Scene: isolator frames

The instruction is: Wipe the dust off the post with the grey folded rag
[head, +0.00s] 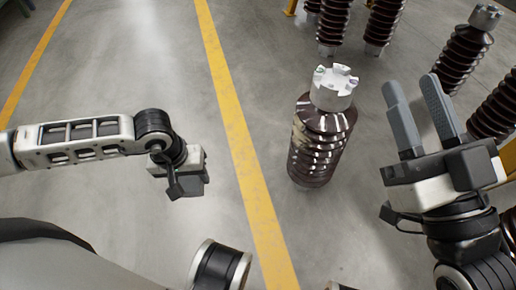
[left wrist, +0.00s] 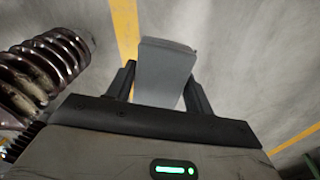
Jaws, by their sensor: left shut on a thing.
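The post (head: 320,150) is a dark brown ribbed insulator with a pale grey notched cap (head: 333,88), standing upright at the centre of the head view. Its ribs carry a pale dusty patch at the upper left. The post also shows at the left of the left wrist view (left wrist: 45,72), with pale dust on its ribs. My left gripper (head: 188,182) is left of the post, apart from it. It is shut on the grey folded rag (left wrist: 163,68), which sticks out between its fingers. My right gripper (head: 411,86) is open and empty, right of the post.
More brown ribbed insulators (head: 385,22) stand at the back and along the right edge (head: 466,55). A yellow floor line (head: 236,125) runs between my left gripper and the post. The grey floor left of the post is clear.

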